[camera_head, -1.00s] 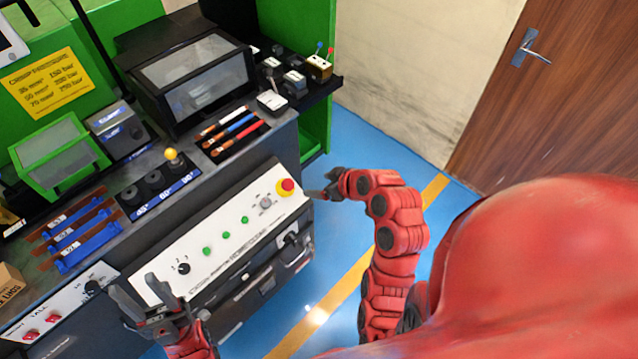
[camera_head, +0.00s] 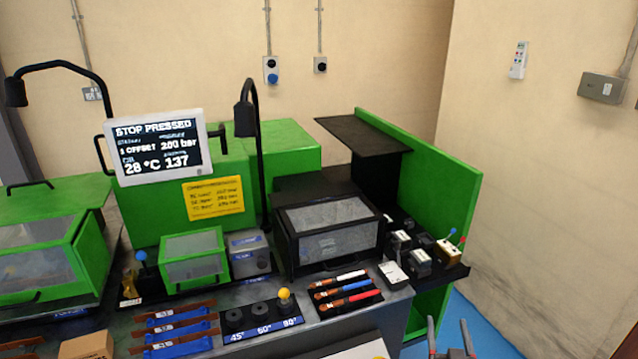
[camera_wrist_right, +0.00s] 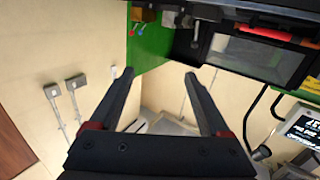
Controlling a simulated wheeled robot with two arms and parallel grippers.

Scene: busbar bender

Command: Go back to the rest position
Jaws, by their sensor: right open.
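My right gripper (camera_head: 452,338) shows at the bottom edge of the head view, right of centre. Its two fingers point up and stand apart with nothing between them. In the right wrist view the same gripper (camera_wrist_right: 158,75) is open and empty, with wall and green panel behind it. It is apart from the bender bench (camera_head: 350,330). My left gripper is not in the head view. The bender's screen (camera_head: 157,147) reads "STOP PRESSED".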

